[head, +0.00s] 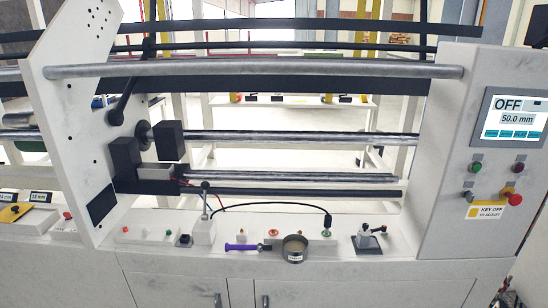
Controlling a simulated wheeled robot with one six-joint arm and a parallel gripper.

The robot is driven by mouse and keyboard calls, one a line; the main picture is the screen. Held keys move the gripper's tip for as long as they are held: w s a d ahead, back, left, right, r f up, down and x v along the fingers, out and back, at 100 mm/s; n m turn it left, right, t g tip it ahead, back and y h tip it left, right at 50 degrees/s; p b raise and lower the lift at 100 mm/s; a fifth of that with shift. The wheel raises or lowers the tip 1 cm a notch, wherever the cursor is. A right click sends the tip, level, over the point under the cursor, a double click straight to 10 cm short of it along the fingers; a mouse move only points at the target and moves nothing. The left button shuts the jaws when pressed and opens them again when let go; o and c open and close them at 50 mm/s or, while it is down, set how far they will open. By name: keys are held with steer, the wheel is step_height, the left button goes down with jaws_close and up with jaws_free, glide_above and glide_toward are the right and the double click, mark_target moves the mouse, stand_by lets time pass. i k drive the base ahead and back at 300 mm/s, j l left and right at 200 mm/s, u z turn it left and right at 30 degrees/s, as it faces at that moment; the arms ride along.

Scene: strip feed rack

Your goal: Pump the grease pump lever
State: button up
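A small white box-like unit (203,232) stands on the front ledge, left of centre, and looks like the grease pump. A thin lever (205,199) with a dark knob rises from its top, close to upright. A black hose (275,205) arcs from beside this unit to the right and comes down near a green-ringed fitting (327,232). My gripper is not in view, so its state and distance from the lever do not show. Nothing touches the lever.
A small clamp-like device (367,240) stands farther right. Rollers (290,137) span behind. A control panel (515,119) reading OFF is at right.

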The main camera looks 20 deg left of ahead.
mark_target(204, 185)
steer(key=u, duration=1.45)
